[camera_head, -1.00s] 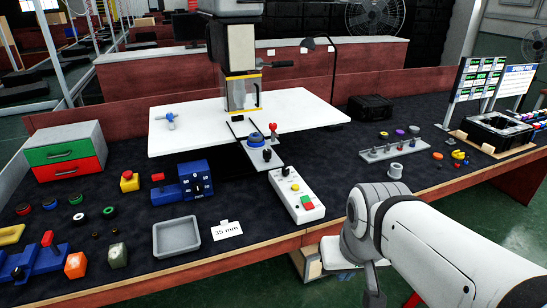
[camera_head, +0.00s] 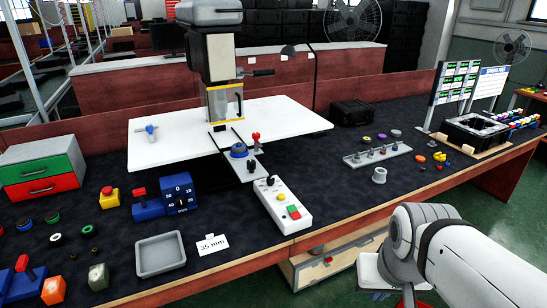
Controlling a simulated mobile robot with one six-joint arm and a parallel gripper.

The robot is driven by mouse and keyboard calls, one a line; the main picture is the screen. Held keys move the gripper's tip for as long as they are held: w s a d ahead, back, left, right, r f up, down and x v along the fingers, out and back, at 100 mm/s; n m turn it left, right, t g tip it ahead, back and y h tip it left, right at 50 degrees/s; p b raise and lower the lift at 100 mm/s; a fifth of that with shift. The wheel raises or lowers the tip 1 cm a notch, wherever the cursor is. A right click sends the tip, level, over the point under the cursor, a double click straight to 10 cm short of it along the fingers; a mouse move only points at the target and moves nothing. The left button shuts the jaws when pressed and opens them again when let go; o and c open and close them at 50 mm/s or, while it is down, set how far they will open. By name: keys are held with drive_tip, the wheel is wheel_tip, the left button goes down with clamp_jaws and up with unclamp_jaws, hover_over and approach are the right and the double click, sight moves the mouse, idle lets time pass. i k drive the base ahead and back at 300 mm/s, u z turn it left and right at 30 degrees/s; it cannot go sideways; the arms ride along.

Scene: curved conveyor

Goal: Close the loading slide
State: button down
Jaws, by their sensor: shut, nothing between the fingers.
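The loading slide (camera_head: 250,168) is a narrow grey plate with dark rails. It reaches out from the press (camera_head: 216,62) past the front edge of a white table plate (camera_head: 285,122). A blue round part (camera_head: 239,150) sits on it, with a black knob (camera_head: 250,164) near its front end and a red-topped knob (camera_head: 256,138) beside it. The slide stands pulled out toward me. A clear guard with a yellow frame (camera_head: 225,102) is under the press head. My arm shows at lower right, apart from the slide.
A control box (camera_head: 282,204) with green and red buttons lies just in front of the slide. A blue dial unit (camera_head: 180,192) with a red-handled lever is to its left, and a grey tray (camera_head: 160,256) nearer.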

sight(250, 156)
drive_tip(key=u, duration=0.05)
drive_tip(key=i, duration=1)
drive_tip(key=z, duration=0.05)
